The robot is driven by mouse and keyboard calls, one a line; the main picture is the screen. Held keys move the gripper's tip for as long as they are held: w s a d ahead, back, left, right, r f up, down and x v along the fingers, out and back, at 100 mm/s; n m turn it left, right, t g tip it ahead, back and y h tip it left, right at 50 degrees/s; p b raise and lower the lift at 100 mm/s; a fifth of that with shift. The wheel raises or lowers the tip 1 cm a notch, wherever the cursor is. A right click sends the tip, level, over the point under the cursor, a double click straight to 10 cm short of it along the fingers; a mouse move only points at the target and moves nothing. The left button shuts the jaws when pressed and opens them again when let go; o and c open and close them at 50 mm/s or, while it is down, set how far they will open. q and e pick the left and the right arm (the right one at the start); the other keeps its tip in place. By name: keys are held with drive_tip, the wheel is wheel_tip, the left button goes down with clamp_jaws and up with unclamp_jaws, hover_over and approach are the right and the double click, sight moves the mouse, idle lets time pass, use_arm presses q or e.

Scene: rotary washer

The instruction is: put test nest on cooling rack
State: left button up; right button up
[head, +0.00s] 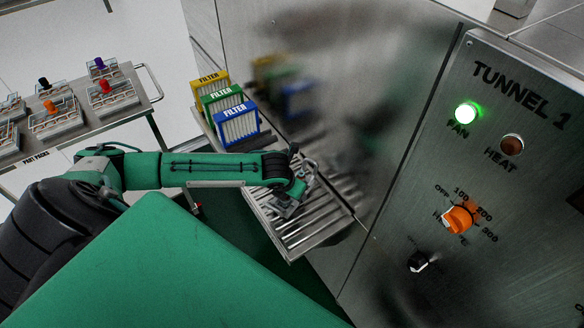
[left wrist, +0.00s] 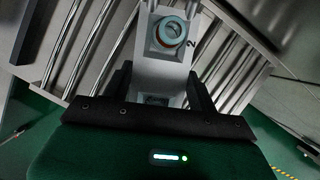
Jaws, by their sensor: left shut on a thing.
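The test nest (left wrist: 176,65) is a grey block with a round ringed socket and a "2" on its side. In the left wrist view my left gripper (left wrist: 162,92) is shut on it, with one dark finger on each side. In the head view the left gripper (head: 290,194) is over the slatted metal cooling rack (head: 300,237), and my arm partly hides the nest. Rack bars (left wrist: 72,50) show behind the nest in the left wrist view; whether the nest touches them I cannot tell. My right gripper is out of view.
Yellow, green and blue filters (head: 239,124) stand at the rack's far end. A shiny steel wall (head: 330,90) borders the rack. The Tunnel 1 panel (head: 490,170) has its green fan light lit. A cart (head: 140,100) with part packs stands at left.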

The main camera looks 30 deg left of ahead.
use_arm(q)
drive_tip(key=o, duration=1)
drive_tip(key=shift+f, duration=0.1)
drive_tip(key=shift+o, duration=0.5)
drive_tip(key=b+v, duration=0.2)
drive_tip(key=v, duration=0.8)
drive_tip(key=shift+s+r, duration=0.15)
drive_tip(key=shift+r, duration=0.2)
drive_tip(key=shift+s+r, duration=0.3)
drive_tip(key=shift+r, duration=0.35)
